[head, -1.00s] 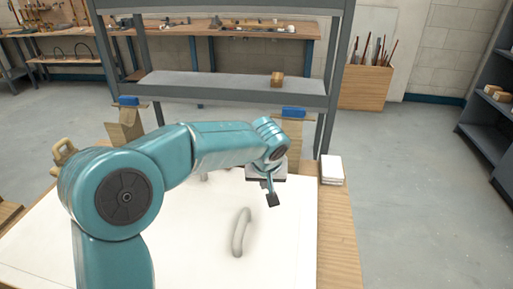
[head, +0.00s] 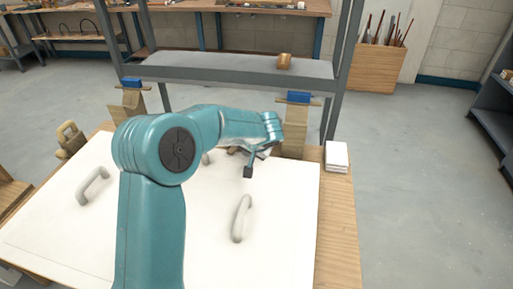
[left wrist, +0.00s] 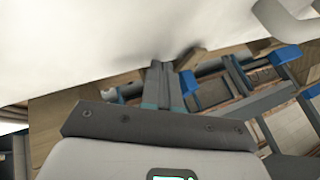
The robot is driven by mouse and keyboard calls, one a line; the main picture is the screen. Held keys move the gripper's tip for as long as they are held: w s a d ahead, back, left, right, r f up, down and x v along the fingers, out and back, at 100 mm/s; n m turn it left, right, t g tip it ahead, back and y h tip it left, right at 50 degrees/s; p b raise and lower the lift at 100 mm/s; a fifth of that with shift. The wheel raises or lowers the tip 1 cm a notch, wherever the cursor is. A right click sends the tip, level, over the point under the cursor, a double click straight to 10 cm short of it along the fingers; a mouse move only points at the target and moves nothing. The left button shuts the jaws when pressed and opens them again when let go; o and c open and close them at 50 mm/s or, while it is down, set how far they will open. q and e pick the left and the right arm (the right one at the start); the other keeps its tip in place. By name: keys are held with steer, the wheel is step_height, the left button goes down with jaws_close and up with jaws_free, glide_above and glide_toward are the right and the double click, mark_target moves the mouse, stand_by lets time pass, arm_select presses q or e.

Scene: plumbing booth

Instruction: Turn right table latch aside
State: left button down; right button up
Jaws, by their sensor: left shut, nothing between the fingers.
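My left gripper (head: 235,151) is over the far edge of the white panel (head: 275,260), left of the right wooden stand. Its fingers are shut and empty in the left wrist view (left wrist: 162,80). A small wooden piece (left wrist: 192,56) lies just right of the fingertips there, at the panel's edge; it may be the right table latch. I cannot tell whether it touches the fingers. In the head view my arm mostly hides this spot. My right gripper is not in view.
Two pale handles stand on the panel, one on the right (head: 241,218) and one on the left (head: 92,186). A wooden stand with a blue block (head: 299,97) rises behind the table. White boxes (head: 337,155) sit at the right back corner. A grey shelf (head: 230,68) stands behind.

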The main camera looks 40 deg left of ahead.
arm_select(q)
steer(key=shift+s+a+r, duration=0.1)
steer(key=shift+s+a, duration=0.05)
steer(key=shift+a, duration=0.35)
steer(key=shift+s+a, duration=0.15)
steer(key=shift+a, duration=0.3)
steer(key=shift+w+a, duration=0.1)
steer(key=shift+w, duration=0.05)
steer(key=shift+s+a+m, duration=0.2)
steer(key=shift+s+m, duration=0.05)
steer(key=shift+m, duration=0.15)
steer(key=shift+t, duration=0.3)
